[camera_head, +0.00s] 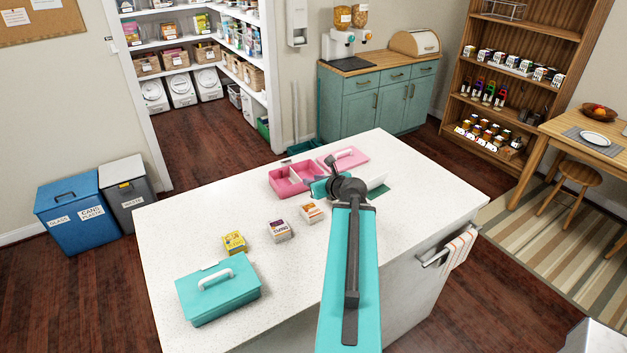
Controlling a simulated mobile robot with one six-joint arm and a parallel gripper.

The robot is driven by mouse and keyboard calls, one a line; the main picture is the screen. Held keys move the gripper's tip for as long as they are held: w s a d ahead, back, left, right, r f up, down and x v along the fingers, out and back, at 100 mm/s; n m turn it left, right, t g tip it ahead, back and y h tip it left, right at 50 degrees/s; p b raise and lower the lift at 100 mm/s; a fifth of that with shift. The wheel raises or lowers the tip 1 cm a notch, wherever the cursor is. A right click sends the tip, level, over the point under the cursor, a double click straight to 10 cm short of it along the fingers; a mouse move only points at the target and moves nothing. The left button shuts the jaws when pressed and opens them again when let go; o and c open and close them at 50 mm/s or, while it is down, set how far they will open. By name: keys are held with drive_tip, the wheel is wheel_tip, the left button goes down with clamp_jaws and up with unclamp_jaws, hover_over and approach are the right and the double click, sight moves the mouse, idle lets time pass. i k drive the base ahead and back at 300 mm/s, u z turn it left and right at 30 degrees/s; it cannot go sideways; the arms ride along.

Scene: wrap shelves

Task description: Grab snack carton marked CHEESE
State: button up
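Three small snack cartons stand in a loose row on the white counter: a yellow one (234,242), a white and dark purple one (279,231) and a white and orange one (312,212). Their print is too small to read, so I cannot tell which is marked CHEESE. My arm reaches in from the bottom over the counter. My gripper (319,188) is beside the pink box, beyond the cartons and apart from them. The wrist hides most of its fingers, so its opening and any hold do not show.
An open pink divided box (289,181) lies beyond the cartons, with a pink handled lid (344,158) behind it. A closed teal box (217,289) sits at the near left. A white and green item (378,184) is partly hidden by my wrist. The counter's (190,220) left part is clear.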

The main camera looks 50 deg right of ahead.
sight(234, 243)
drive_tip(key=k, duration=1.5)
